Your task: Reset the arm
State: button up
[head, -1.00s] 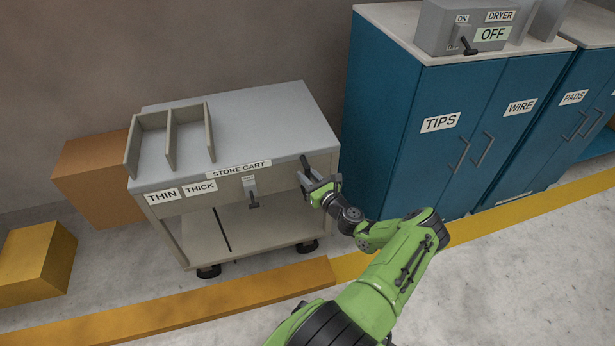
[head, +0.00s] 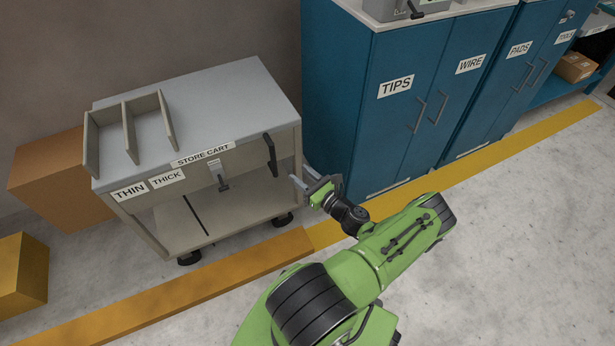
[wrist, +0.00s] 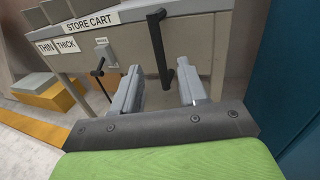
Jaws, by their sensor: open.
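My gripper (head: 302,180) is open and empty. In the head view it is just right of the store cart (head: 215,85), near the cart's black handle (head: 270,154) but apart from it. In the wrist view the two grey fingers (wrist: 158,92) point towards the cart's front. The black handle (wrist: 159,50) shows beyond them, between the fingertips. My green arm reaches up from the bottom of the head view.
A tray with dividers (head: 130,130) sits on the cart's top. A small lever (head: 219,176) is on its front. Blue cabinets (head: 350,110) stand close on the right. A yellow floor beam (head: 190,290) runs before the cart. Boxes (head: 22,275) stand left.

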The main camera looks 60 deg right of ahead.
jog(key=shift+v, duration=1.2)
jog(key=w+a+r+n+g+y+p, duration=0.3)
jog(key=w+a+r+n+g+y, duration=0.25)
jog(key=a+r+n, duration=0.55)
jog(key=w+a+r+n+g+y+p, duration=0.3)
jog(key=w+a+r+n+g+y, duration=0.4)
jog(key=n, duration=0.7)
jog(key=s+a+r+n+h+p, duration=0.1)
jog(key=s+a+r+n+h, duration=0.1)
jog(key=a+r+n, duration=0.3)
jog(key=s+a+r+n+g+h+p, duration=0.1)
jog(key=s+a+r+h, duration=0.1)
jog(key=a+r, duration=0.3)
jog(key=s+a+r+n+h+p, duration=0.1)
jog(key=s+a+r+n+h, duration=0.15)
jog(key=r, duration=0.45)
jog(key=s+a+r+n+t+p, duration=0.1)
jog(key=s+a+r+n, duration=0.4)
jog(key=s, duration=0.5)
notch_tip(320, 180, up, 3)
jog(key=shift+s+f+n+t+h+p, duration=0.15)
jog(key=shift+f+n+t+h+p, duration=0.05)
jog(key=shift+n+t+h+p, duration=0.2)
